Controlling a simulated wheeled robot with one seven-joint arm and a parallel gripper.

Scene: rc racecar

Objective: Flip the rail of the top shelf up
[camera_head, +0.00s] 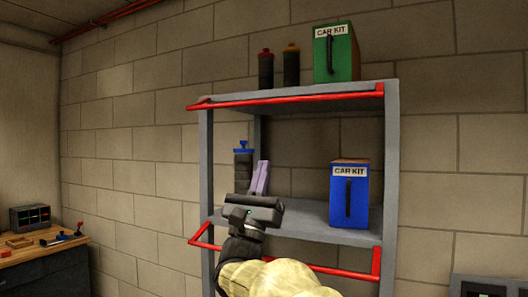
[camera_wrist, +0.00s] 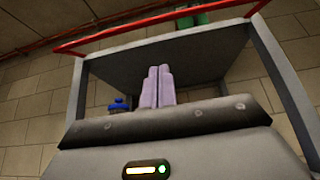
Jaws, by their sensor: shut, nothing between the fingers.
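The top shelf's red rail (camera_head: 290,98) runs along the front edge of the top shelf (camera_head: 232,112), about level with it. In the wrist view the rail (camera_wrist: 160,25) crosses above my fingers, with short end arms running back to the shelf frame. My gripper (camera_head: 261,178) is shut and empty, its pale purple fingers pointing up. It is below the top shelf and its rail, left of the middle, apart from the rail. The closed fingers also show in the wrist view (camera_wrist: 157,87), side by side under the shelf's underside (camera_wrist: 200,60).
The lower shelf's red rail (camera_head: 330,271) hangs below that shelf's front. A blue car kit box (camera_head: 349,196) and a blue-capped bottle (camera_head: 243,163) stand on the lower shelf. A green car kit box (camera_head: 336,55) and two bottles (camera_head: 291,66) stand on top. A workbench (camera_head: 45,262) is at left.

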